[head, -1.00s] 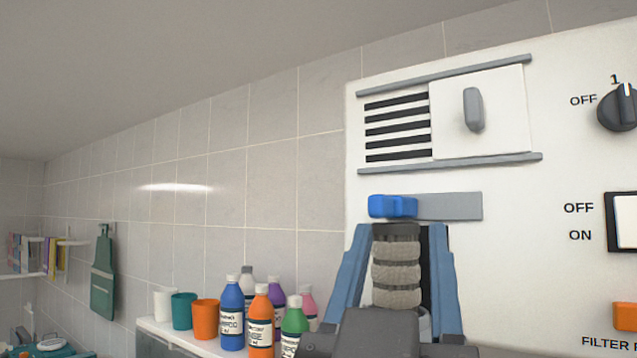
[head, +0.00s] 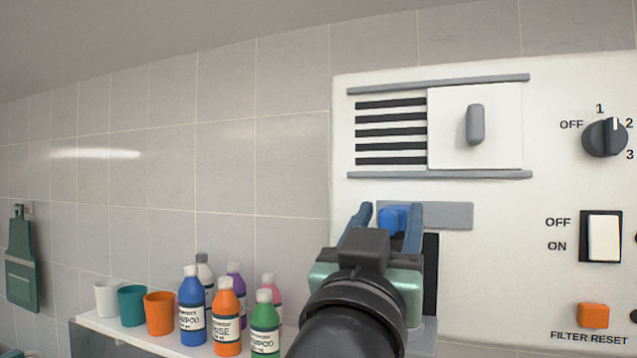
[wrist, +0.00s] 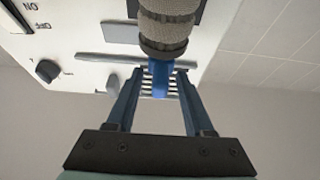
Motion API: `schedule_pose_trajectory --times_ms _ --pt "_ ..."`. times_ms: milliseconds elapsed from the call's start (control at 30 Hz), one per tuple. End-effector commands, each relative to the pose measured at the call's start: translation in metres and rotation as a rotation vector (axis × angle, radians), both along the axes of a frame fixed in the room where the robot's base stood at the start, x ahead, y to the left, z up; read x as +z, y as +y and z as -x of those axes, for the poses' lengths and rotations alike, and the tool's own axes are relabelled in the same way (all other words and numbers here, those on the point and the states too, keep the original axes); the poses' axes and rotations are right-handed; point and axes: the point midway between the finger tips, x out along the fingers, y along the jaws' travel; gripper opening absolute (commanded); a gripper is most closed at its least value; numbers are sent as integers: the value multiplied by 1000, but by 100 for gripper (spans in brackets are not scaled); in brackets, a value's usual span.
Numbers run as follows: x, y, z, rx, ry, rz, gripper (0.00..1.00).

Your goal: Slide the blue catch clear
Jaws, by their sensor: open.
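The blue catch (head: 393,219) sits at the left end of a grey strip (head: 445,216) on the white panel, below the vent. My gripper (head: 390,208) is open and points at the panel, with one finger on each side of the catch. In the wrist view the blue catch (wrist: 161,80) also shows between the two fingers of my gripper (wrist: 160,72). I cannot tell whether either finger touches it. The left end of the catch is partly hidden by a finger in the head view.
A grey ribbed hose (wrist: 167,28) is close by the catch in the wrist view. Above are a slotted vent (head: 391,132) and its sliding cover (head: 500,128). A dial (head: 604,138), switch (head: 602,236) and orange button (head: 593,315) lie right. Bottles (head: 227,318) stand on a shelf lower left.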

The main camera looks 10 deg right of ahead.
Motion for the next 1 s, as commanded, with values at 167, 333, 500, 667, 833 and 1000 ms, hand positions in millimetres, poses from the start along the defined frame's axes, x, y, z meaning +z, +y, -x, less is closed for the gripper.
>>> schedule_pose_trajectory --times_ms 167,333,500,667,833,1000 --pt "11 -12 -17 0 1 -1 52" --pt "12 -16 -23 1 0 0 52" --pt "11 -16 -24 1 0 0 52" --pt "11 -16 -23 1 0 0 36" --pt "11 -16 -23 1 0 0 6" --pt "11 -16 -23 1 0 0 0"
